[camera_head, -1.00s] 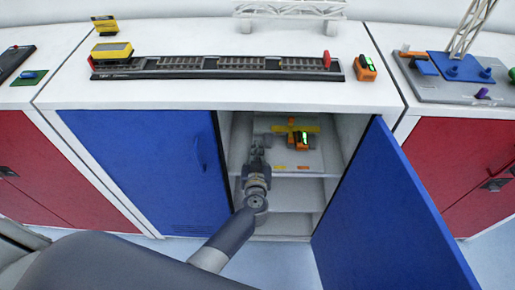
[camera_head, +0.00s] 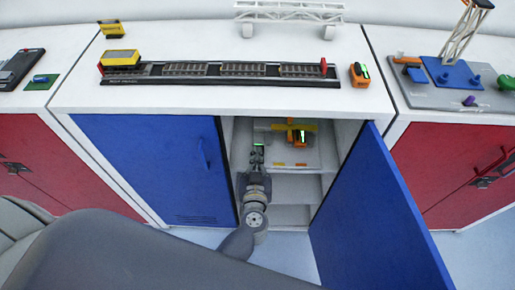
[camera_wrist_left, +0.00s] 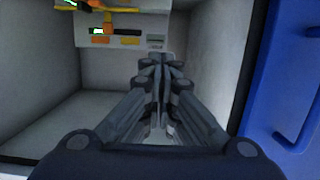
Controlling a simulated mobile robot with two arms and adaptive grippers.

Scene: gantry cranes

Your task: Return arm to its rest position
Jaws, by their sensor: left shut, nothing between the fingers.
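My left arm reaches from the lower left to the open cabinet. My left gripper (camera_head: 257,152) is at the left part of the cabinet opening. It also shows in the left wrist view (camera_wrist_left: 160,62), with its fingers shut together and nothing between them. An orange and yellow device (camera_head: 298,134) with a green-lit display sits on the cabinet's upper shelf, right of the gripper and apart from it. My right gripper is not in view.
The right blue door (camera_head: 375,215) stands open; the left blue door (camera_head: 150,165) is shut, close beside my arm. On the white top are a rail track (camera_head: 220,72) with a yellow wagon (camera_head: 120,58), and an orange box (camera_head: 360,75). Free floor lies in front.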

